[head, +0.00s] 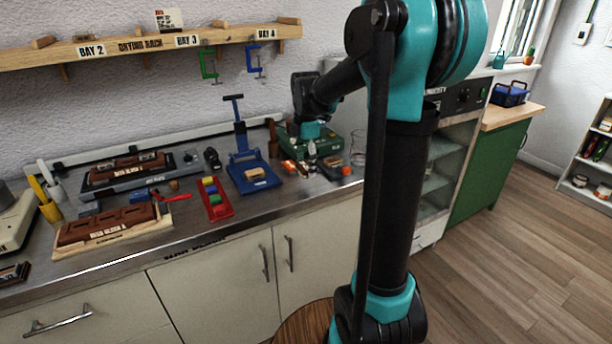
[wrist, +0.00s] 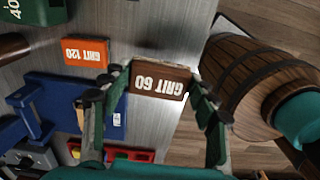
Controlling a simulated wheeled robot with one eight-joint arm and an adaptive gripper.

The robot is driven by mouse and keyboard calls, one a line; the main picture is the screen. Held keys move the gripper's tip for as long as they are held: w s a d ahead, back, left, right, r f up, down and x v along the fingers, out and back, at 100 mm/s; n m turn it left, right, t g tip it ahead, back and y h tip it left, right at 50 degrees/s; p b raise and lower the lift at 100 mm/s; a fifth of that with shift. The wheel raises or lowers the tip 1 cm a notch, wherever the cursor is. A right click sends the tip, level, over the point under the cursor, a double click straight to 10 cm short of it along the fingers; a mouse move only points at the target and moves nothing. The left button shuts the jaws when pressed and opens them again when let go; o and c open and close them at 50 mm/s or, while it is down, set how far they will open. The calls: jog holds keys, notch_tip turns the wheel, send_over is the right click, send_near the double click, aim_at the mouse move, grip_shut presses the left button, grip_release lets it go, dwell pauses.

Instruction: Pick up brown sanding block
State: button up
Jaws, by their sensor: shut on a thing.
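The brown sanding block (wrist: 160,80), marked GRIT 60, sits between the two fingertips of my gripper (wrist: 153,98) in the wrist view. The fingers are closed on its two short ends. Its lettering appears upside down there. In the head view my gripper (head: 310,150) is over the right part of the steel counter, in front of a green machine; the brown block cannot be made out clearly there. I cannot tell whether the block is clear of the counter. An orange block (wrist: 85,51) marked GRIT 120 lies apart on the counter, to the left in the wrist view.
A blue press (head: 247,170) and a red tray (head: 215,198) of coloured pieces stand left of my gripper. A glass jar (head: 358,150) stands close on the right. The green machine (head: 328,143) is right behind. The counter's front edge is near.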

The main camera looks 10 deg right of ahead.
aim_at(306, 165)
notch_tip(306, 165, up, 15)
dwell(0.3)
